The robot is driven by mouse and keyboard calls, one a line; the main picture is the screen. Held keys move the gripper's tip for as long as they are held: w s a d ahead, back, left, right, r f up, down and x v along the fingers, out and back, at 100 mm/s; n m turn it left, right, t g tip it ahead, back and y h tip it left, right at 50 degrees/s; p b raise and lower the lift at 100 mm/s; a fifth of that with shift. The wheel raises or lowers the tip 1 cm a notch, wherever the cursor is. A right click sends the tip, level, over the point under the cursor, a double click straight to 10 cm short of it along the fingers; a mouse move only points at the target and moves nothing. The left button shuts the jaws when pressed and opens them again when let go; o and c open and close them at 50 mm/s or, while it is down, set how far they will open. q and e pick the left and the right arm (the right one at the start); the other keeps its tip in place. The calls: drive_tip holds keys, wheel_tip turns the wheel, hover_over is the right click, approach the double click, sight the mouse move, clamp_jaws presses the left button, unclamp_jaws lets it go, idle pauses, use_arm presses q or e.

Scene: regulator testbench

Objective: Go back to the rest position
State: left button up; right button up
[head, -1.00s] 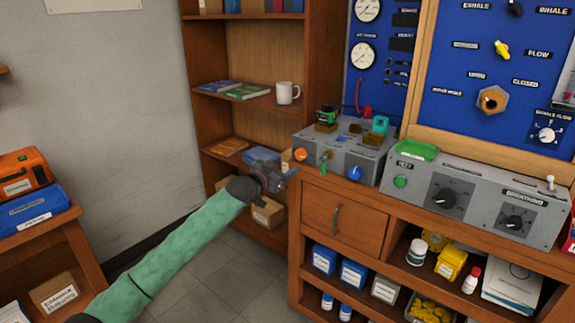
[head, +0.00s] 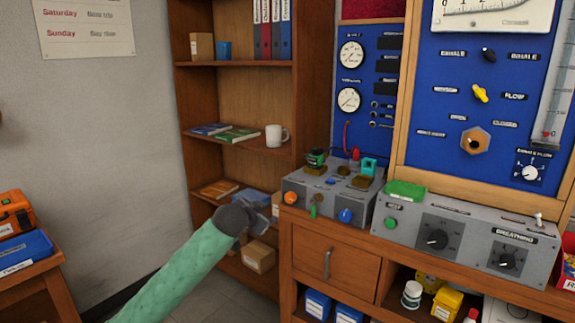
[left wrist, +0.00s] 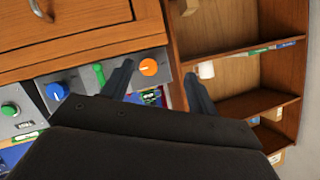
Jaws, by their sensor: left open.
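My left arm in its green sleeve comes in from the bottom left of the head view. My left gripper (head: 262,214) is in front of the wooden shelf, just left of the grey control box with the orange and blue knobs (head: 335,190). In the left wrist view my left gripper's two fingers (left wrist: 160,85) are spread apart with nothing between them. The orange knob (left wrist: 148,67) shows beyond the gap, apart from the fingers. My right gripper is in neither view.
The wooden bench (head: 305,240) with a drawer fills the lower right. A bookshelf (head: 255,85) with a white mug (head: 276,136) stands behind my gripper. A blue case (head: 22,250) and an orange case (head: 12,214) sit at the left. Floor between is free.

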use_arm(q)
drive_tip(key=s+a+f+n+g+y+p, duration=0.1)
drive_tip(key=s+f, duration=0.7)
drive_tip(key=s, duration=1.1)
drive_tip(key=s+a+f+n+g+y+p, duration=0.1)
drive_tip(key=s+a+f+n+g+p, duration=0.2)
drive_tip(key=s, duration=1.7)
drive_tip(key=s+a+f+n+g+p, duration=0.2)
drive_tip(key=s+f+g+p, duration=0.4)
drive_tip(key=s+f, duration=0.8)
drive_tip(key=s+n+p, duration=0.1)
drive_tip(key=s, duration=0.4)
drive_tip(key=shift+s+y, duration=0.15)
drive_tip(key=shift+y, duration=0.25)
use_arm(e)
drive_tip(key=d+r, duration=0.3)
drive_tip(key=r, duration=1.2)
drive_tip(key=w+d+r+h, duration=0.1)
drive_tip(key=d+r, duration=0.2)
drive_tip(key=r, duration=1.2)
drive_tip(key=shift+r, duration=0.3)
use_arm(q)
drive_tip(key=shift+p, duration=0.3)
drive_tip(key=shift+a, duration=0.1)
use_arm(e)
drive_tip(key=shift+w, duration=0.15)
